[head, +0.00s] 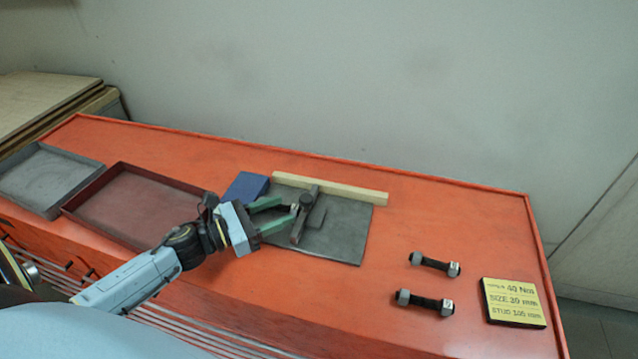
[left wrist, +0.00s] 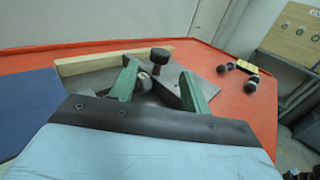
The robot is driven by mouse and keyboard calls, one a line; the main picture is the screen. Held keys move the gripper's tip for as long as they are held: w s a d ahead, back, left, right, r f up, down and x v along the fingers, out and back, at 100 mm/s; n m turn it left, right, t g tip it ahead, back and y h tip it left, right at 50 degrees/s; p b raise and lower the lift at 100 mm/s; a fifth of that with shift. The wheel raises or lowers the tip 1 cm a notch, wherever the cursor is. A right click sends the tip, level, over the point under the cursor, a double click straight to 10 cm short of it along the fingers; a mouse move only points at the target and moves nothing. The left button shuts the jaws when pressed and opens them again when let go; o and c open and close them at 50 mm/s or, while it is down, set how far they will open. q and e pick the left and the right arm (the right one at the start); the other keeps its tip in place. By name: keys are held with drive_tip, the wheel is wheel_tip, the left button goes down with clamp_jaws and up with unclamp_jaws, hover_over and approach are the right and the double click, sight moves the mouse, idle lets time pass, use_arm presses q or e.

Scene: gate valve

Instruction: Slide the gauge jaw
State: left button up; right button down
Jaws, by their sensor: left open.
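The dark grey gauge (head: 299,224) lies on a grey plate (head: 345,233) in the middle of the bench. It has a long bar and a shorter jaw (head: 317,217) sticking out to the right. My left gripper (head: 289,207) is open at the gauge's left side, its green fingers pointing right at it. In the left wrist view a dark round knob (left wrist: 160,55) stands just past the fingertips, and a small silvery piece (left wrist: 145,80) shows between the fingers (left wrist: 157,82). I cannot tell whether the fingers touch the gauge. My right gripper is not in view.
A wooden strip (head: 330,188) runs along the plate's back edge, with a blue block (head: 245,187) at its left. A red tray (head: 120,205) and a grey tray (head: 45,178) stand left. Two studs (head: 434,264) (head: 425,302) and a yellow sign (head: 514,303) lie right.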

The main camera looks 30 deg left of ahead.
sight(306, 197)
use_arm(q)
drive_tip(key=x, duration=0.3)
drive_tip(key=shift+a+r+p, duration=0.1)
drive_tip(key=shift+r+p, duration=0.05)
drive_tip(key=shift+p, duration=0.2)
drive_tip(key=x, duration=0.3)
drive_tip(key=shift+w+p, duration=0.1)
drive_tip(key=shift+p, duration=0.25)
drive_tip(key=shift+x, duration=0.75)
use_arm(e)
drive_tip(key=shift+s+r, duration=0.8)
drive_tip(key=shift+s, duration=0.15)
use_arm(q)
drive_tip(key=shift+c, duration=0.5)
clamp_jaws()
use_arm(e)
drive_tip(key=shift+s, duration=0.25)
